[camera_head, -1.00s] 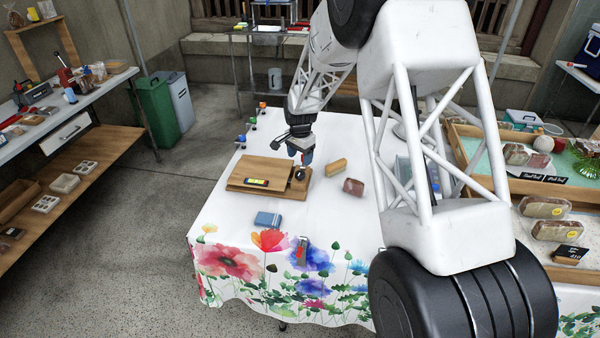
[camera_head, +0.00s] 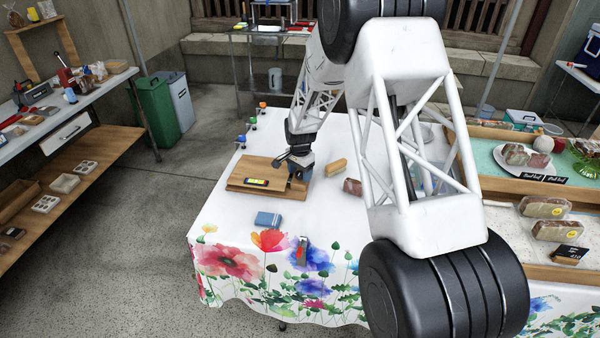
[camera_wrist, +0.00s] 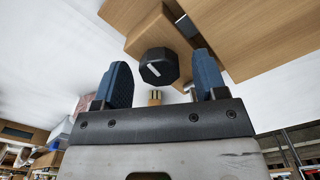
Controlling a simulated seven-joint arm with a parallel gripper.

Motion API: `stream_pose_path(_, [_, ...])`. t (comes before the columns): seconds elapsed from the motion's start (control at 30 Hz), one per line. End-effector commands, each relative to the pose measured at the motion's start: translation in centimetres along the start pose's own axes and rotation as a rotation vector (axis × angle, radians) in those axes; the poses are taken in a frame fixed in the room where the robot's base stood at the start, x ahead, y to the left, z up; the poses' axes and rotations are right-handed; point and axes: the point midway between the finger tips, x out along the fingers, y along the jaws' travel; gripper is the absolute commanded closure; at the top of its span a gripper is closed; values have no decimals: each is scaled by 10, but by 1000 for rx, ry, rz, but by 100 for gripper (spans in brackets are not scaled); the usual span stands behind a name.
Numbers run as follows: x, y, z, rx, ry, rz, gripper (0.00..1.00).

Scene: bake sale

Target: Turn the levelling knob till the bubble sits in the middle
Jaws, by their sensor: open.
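The wooden board (camera_head: 240,182) lies on the flowered tablecloth. A yellow spirit level (camera_head: 256,183) sits on it; where its bubble sits is too small to tell. The black levelling knob with a white mark shows in the wrist view (camera_wrist: 158,67), at a corner of the wood. My gripper (camera_wrist: 160,85) is open, its two blue fingers on either side of the knob in that view; I cannot tell whether they touch it. In the head view my gripper (camera_head: 298,175) is over the right end of the board and mostly hides the knob.
A yellowish block (camera_head: 336,167) and a reddish-brown loaf (camera_head: 352,187) lie right of the board. A blue box (camera_head: 268,219) and a grey-and-red object (camera_head: 302,250) lie in front. Small coloured-top items (camera_head: 252,122) stand along the back left edge. Trays of bakes are on the right.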

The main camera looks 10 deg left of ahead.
Motion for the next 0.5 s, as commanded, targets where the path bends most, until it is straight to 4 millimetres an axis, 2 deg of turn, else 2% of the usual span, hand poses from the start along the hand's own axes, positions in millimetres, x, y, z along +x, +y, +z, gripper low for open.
stream_pose_path(0.17, [0, 0, 0, 0, 0, 0, 35])
stream_pose_path(0.5, [0, 0, 0, 0, 0, 0, 84])
